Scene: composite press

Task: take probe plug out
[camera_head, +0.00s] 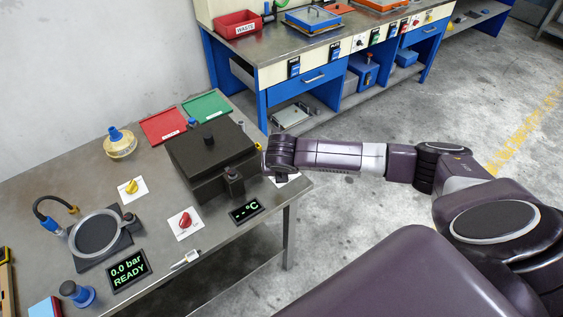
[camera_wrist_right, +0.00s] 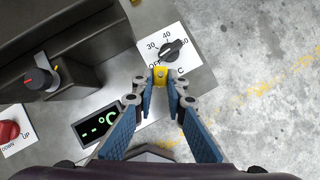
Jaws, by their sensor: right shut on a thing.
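My right gripper (camera_wrist_right: 161,78) is shut on a small yellow plug (camera_wrist_right: 160,74), held between the fingertips at the edge of the white dial plate (camera_wrist_right: 148,55). I cannot tell whether the plug is seated in a socket or free. In the head view my right arm reaches in from the right to the near-right corner of the black press (camera_head: 208,145); its wrist hides the fingers and plug there. The temperature display (camera_head: 245,211) reads "-- °C" and also shows in the right wrist view (camera_wrist_right: 98,124). My left gripper is out of view.
The dial's black knob (camera_wrist_right: 171,50) is just beyond my right fingertips. A red knob (camera_head: 186,221), a yellow knob (camera_head: 131,186) and a pressure display (camera_head: 128,271) reading "0.0 bar READY" are on the bench. A thin white tool (camera_head: 186,259) lies near the front edge.

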